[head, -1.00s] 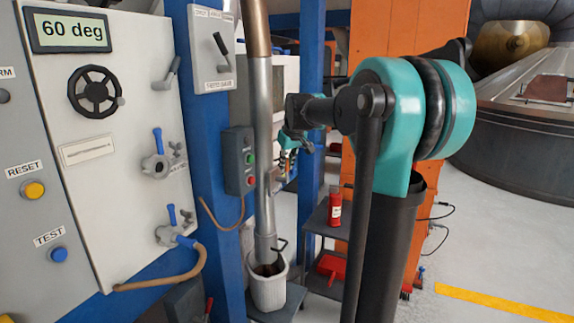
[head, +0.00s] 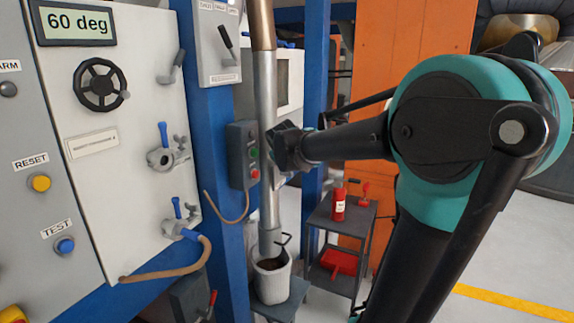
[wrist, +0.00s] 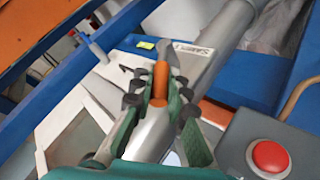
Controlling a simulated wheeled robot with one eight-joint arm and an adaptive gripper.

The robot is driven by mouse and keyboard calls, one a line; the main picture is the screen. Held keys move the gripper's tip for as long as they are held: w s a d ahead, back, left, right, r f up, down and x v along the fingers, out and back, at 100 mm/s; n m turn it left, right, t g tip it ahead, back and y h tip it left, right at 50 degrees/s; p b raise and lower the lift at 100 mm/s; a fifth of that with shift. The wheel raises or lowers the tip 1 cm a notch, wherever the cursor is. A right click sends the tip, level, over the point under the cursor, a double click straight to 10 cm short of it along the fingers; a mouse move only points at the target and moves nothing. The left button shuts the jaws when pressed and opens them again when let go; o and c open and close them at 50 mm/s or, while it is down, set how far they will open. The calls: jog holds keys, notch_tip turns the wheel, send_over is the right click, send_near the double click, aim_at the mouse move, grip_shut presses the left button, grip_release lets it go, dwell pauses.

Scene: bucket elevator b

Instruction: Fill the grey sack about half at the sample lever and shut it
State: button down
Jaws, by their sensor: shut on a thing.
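The grey sack (head: 272,282) stands open and upright on a low stand below the steel pipe (head: 268,120), with dark material visible inside. The pipe's lower end is just above or in its mouth; I cannot tell which. In the wrist view, my gripper (wrist: 160,88) is shut on an orange handle (wrist: 160,78), apparently the sample lever, in front of the steel pipe. A label reading SAMPLE (wrist: 196,52) is beside it. In the head view my wrist hides most of the gripper, beside the pipe. Whether material is flowing is hidden.
A control box (head: 241,155) with green and red buttons is left of the pipe; its red button (wrist: 270,158) is close in the wrist view. A trolley (head: 345,225) holds a red bottle (head: 339,204) and a red dustpan (head: 339,262). A blue post (head: 212,150) stands left.

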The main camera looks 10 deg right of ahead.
jog(key=c, duration=1.5)
grip_release()
jog(key=shift+s, duration=0.1)
jog(key=v, duration=1.2)
jog(key=shift+f, duration=0.1)
jog(key=s+d+f+m+g, duration=0.1)
jog(key=s+d+f+g, duration=0.1)
jog(key=s+f, duration=0.5)
jog(key=s+d+f+m+g+y, duration=0.1)
jog(key=s+f, duration=0.6)
jog(key=f, duration=0.8)
jog(key=s+d+f+m+g+y, duration=0.1)
jog(key=s+d+f+m+g, duration=0.1)
jog(key=s+f, duration=0.5)
jog(key=shift+s+d+f+m+g, duration=0.15)
jog(key=shift+f+m, duration=0.1)
jog(key=shift+f, duration=0.4)
jog(key=shift+w+d+f+m+g, duration=0.1)
jog(key=shift+d+f+m, duration=0.1)
jog(key=shift+f, duration=0.45)
jog(key=shift+s+d+f+m+g, duration=0.15)
jog(key=shift+f+m, duration=0.1)
jog(key=shift+f, duration=0.4)
